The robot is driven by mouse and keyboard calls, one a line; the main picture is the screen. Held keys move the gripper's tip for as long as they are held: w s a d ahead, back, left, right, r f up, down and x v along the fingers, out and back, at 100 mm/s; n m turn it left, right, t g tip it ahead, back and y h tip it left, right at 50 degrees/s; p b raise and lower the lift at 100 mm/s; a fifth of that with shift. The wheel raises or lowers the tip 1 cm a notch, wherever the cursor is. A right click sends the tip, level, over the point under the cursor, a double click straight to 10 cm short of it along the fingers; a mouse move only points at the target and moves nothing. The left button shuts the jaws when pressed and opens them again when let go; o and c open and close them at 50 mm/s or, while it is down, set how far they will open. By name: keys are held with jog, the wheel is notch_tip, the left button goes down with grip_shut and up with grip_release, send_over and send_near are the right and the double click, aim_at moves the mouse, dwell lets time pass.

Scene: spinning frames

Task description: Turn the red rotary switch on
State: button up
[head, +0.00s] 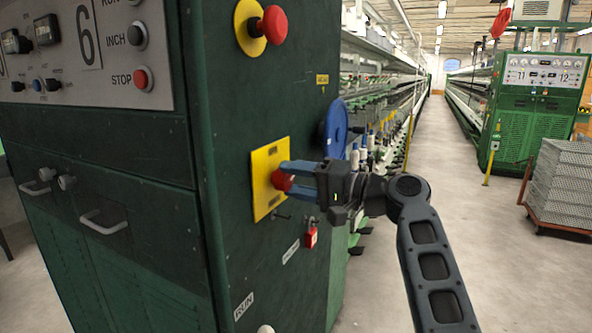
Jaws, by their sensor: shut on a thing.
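The red rotary switch (281,181) sits on a yellow plate (262,160) on the side of the green machine cabinet. My gripper (290,176) comes in from the right with its two blue fingers around the red knob, one above and one below, shut on it. The fingers hide part of the knob, and I cannot tell which way its handle points.
A red mushroom button (273,24) on a yellow disc stands out above. A blue handwheel (336,128) is close above my gripper. A red padlock (311,237) hangs just below. An aisle (425,150) runs clear at the right, beside a stack of crates (568,185).

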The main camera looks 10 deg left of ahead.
jog(key=shift+d+m+p, duration=0.1)
jog(key=shift+m+p, duration=0.95)
jog(key=shift+m, duration=0.55)
jog(key=shift+f, duration=0.1)
jog(key=o, duration=1)
jog(key=shift+b+v, duration=0.75)
jog(key=shift+v, duration=3.1)
